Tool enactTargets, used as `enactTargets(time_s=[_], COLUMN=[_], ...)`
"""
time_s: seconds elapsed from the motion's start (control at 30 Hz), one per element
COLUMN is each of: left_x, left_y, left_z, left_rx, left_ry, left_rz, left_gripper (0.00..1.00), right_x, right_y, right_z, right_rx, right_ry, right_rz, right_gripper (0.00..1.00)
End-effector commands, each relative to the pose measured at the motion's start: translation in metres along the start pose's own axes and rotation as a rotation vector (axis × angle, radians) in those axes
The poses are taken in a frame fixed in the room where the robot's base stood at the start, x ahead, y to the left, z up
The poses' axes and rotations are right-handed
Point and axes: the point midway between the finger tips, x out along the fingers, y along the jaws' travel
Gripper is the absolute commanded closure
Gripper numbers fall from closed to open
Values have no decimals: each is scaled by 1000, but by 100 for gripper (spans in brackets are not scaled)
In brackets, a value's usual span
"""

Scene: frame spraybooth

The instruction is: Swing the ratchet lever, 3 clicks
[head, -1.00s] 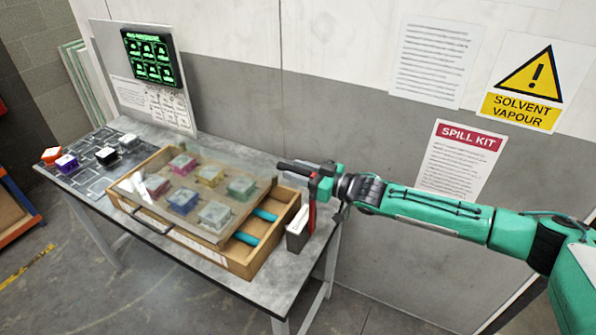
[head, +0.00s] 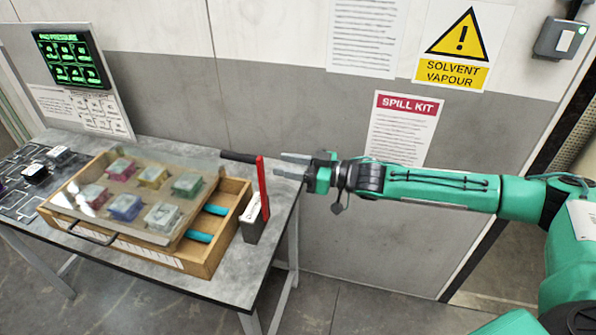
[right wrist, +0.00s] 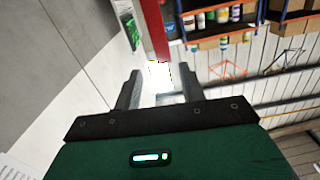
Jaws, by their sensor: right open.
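In the right wrist view the red bar (right wrist: 154,28) shows beyond the open fingers, near the gap's centreline. My left gripper is out of view.
A wooden tray (head: 222,240) with a clear lid (head: 100,215) over several coloured blocks fills the bench's middle, left of the lever. A display panel (head: 72,58) stands at the back left. The wall is close behind the bench; free room lies to the right.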

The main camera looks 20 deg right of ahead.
Motion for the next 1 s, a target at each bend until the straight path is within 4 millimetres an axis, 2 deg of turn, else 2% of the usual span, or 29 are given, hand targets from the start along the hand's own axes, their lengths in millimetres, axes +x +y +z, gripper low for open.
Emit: enactTargets(time_s=[0.1,0.23,0.77,0.87,1.0], left_x=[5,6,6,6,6], left_y=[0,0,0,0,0], left_z=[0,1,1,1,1], left_rx=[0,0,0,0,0], left_ry=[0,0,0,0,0], left_rz=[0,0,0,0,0], left_gripper=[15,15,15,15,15], right_x=[-13,-21,-22,-15,6], right_y=[1,0,-1,-10,-41], right_z=[2,1,1,9,35], right_rx=[1,1,2,2,-5], right_ry=[-1,-1,-2,-14,-60], right_rz=[1,1,0,-4,-6], right_gripper=[59,59,59,59,59])
